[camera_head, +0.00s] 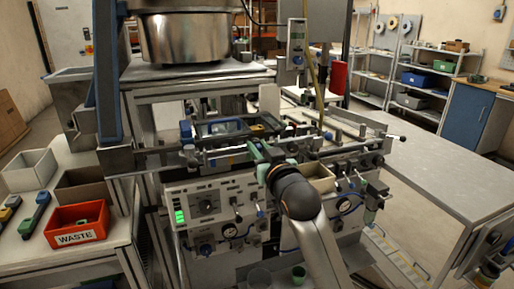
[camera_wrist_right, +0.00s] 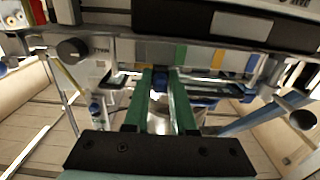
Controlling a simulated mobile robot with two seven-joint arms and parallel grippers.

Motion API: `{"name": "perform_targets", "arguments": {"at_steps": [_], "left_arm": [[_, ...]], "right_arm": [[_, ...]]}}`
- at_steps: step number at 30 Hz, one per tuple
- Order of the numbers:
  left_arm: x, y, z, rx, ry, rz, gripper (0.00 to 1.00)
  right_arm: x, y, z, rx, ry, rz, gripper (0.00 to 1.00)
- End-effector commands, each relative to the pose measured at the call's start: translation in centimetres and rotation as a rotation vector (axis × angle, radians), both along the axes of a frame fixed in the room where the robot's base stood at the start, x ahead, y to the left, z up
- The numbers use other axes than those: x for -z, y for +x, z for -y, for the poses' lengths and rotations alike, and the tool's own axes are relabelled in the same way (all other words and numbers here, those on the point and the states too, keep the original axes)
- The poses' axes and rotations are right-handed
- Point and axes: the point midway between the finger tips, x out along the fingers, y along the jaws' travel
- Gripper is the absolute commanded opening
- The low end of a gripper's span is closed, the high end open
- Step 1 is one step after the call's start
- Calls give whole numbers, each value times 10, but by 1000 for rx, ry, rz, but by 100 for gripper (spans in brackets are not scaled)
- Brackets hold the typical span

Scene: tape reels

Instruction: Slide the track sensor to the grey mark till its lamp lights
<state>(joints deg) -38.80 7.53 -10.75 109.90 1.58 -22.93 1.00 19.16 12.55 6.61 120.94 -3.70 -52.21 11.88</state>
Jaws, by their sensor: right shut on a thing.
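My right gripper (camera_head: 258,150) reaches the front rail of the machine. In the right wrist view, its green fingers (camera_wrist_right: 162,78) are closed around a small dark blue block, which I take to be the track sensor (camera_wrist_right: 160,84). Most of the sensor is hidden between the fingers. The track (camera_wrist_right: 120,47) runs across behind it, with yellow, green and blue patches. No lit lamp shows on the sensor. My left gripper is out of view.
The machine's front panel (camera_head: 205,207) has a green lit indicator, knobs and gauges below the rail. A beige bin (camera_head: 319,185) sits just right of my wrist. A red WASTE bin (camera_head: 78,232) stands on the left table. The right table (camera_head: 440,165) is mostly clear.

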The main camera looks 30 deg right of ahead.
Motion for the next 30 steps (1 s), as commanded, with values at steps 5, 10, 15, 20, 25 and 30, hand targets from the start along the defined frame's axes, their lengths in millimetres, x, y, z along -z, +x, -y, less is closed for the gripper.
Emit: {"name": "perform_targets", "arguments": {"at_steps": [5,10,15,20,25,30], "left_arm": [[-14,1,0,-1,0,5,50],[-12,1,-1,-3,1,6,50],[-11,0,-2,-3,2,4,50],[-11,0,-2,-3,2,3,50],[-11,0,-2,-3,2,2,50],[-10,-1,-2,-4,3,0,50]], "right_arm": [[-1,-6,25,4,-2,-5,0],[0,-6,28,5,-1,-2,0],[0,-7,29,7,-1,-2,29],[0,-7,29,7,-2,-1,47],[0,-7,29,8,-3,-2,50],[0,-7,30,9,-3,-1,50]]}}
